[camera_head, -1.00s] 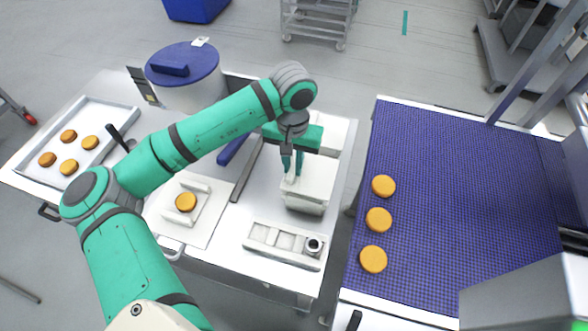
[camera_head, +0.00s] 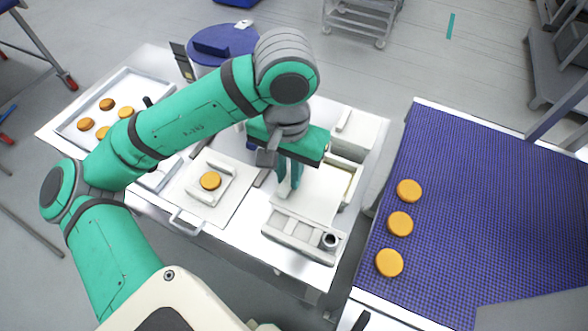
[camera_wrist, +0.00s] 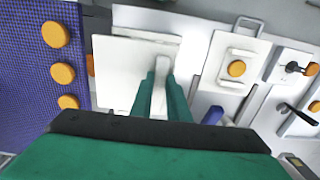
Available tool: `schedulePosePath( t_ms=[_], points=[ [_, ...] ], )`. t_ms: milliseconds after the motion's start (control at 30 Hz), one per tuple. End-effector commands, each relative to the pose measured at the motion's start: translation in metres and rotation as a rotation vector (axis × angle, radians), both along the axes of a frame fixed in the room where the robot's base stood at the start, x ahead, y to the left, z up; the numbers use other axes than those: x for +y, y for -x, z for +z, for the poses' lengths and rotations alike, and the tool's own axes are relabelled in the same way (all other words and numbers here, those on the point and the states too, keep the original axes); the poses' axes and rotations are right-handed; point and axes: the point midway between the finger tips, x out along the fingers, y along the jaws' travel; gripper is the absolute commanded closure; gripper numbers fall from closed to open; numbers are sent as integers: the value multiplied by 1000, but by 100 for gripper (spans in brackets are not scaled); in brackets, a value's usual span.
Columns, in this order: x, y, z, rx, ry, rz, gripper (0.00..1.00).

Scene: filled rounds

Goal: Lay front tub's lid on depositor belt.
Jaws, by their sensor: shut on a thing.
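My gripper (camera_head: 288,176) is shut on the handle of the front tub's lid (camera_head: 318,197), a flat white plate. The lid is off to the left of the tub's rim and seems raised above it. In the wrist view the fingers (camera_wrist: 161,75) pinch the handle bar, and the lid (camera_wrist: 118,75) spreads out to the left. The front tub (camera_head: 352,186) shows only its right part, with its top open there; the lid hides the rest. The depositor belt (camera_head: 490,190) is blue and lies to the right, across a gap from the table.
Several orange rounds, three of them on the belt's left side (camera_head: 400,224), stand near its edge. A second tub with its lid on (camera_head: 362,130) stands behind the front tub. A white slotted holder (camera_head: 285,231) lies in front. The belt's middle is clear.

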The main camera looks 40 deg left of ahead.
Motion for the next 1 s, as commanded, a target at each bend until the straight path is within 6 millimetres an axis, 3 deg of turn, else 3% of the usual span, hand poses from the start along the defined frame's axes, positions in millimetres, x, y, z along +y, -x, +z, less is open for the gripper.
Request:
schedulePosePath(
  t_ms=[600,1000],
  points=[
    [0,-1,36,-1,0,-1,100],
    [0,0,40,0,1,-1,100]
  ],
)
